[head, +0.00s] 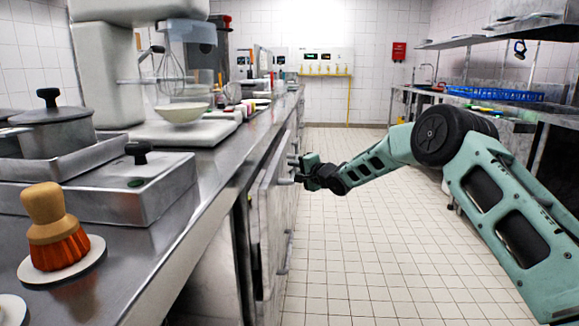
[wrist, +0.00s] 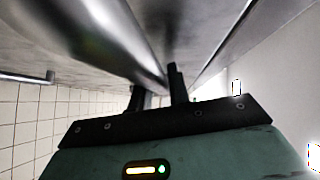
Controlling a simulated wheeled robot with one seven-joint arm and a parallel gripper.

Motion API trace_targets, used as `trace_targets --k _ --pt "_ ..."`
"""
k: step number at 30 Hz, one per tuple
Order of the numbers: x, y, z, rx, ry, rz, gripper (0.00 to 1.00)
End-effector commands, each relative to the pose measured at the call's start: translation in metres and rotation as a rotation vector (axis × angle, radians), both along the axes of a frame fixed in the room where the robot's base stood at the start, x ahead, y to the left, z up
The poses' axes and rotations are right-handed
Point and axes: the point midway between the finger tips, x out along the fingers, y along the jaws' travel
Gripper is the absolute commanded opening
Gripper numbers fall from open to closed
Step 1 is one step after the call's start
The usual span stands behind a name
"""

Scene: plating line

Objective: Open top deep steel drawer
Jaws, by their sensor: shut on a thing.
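The steel drawer front (head: 268,205) is in the counter's side, left of the aisle in the head view. It seems to stand out a little from the counter, with a dark gap at its near side. My gripper (head: 297,170) is at the upper part of this front, coming from the right. In the wrist view, a round steel handle bar (wrist: 125,45) runs down to my gripper's dark fingers (wrist: 157,95), which are shut on it. The fingertips are partly hidden behind the bar. The drawer's inside is not visible.
The tiled aisle (head: 345,250) is clear. A blue rack (head: 495,93) lies on the right-hand bench.

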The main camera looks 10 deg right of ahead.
Motion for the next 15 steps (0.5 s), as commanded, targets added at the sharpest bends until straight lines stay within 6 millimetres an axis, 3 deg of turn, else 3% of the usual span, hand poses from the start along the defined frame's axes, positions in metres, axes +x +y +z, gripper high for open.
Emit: trace_targets --k 15 --pt "-0.042 -0.129 0.006 0.000 0.006 -0.005 0.00"
